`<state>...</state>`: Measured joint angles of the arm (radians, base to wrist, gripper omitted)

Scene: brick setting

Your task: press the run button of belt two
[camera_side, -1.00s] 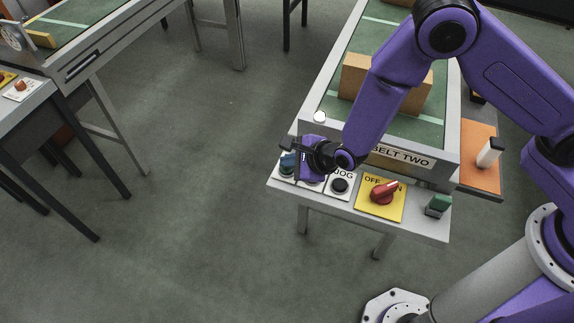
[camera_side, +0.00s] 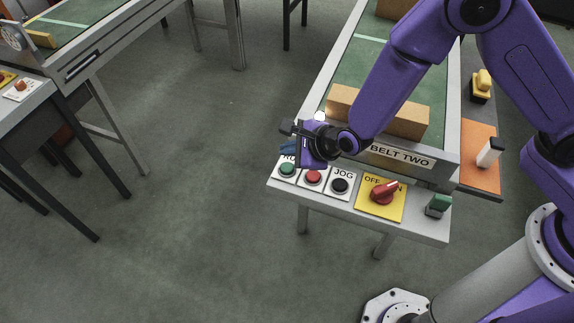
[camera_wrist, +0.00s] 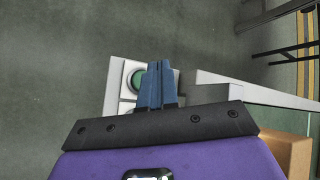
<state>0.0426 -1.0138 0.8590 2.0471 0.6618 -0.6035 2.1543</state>
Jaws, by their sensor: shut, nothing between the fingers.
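The green run button (camera_side: 287,169) sits on a white plate at the left end of belt two's control shelf (camera_side: 415,228); its label is partly hidden by my gripper. The sign BELT TWO (camera_side: 402,156) is on the belt's end. My gripper (camera_side: 288,147) is shut and empty, just above and apart from the green button. In the wrist view the blue fingertips (camera_wrist: 155,68) are together, beside the green button (camera_wrist: 138,80) and covering part of its plate.
A red button (camera_side: 313,177), a black JOG button (camera_side: 339,185) and a red OFF/ON rotary switch (camera_side: 383,191) share the shelf. A cardboard box (camera_side: 385,112) lies near the belt's front end, another (camera_side: 393,9) farther back. Another conveyor (camera_side: 75,30) stands at left.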

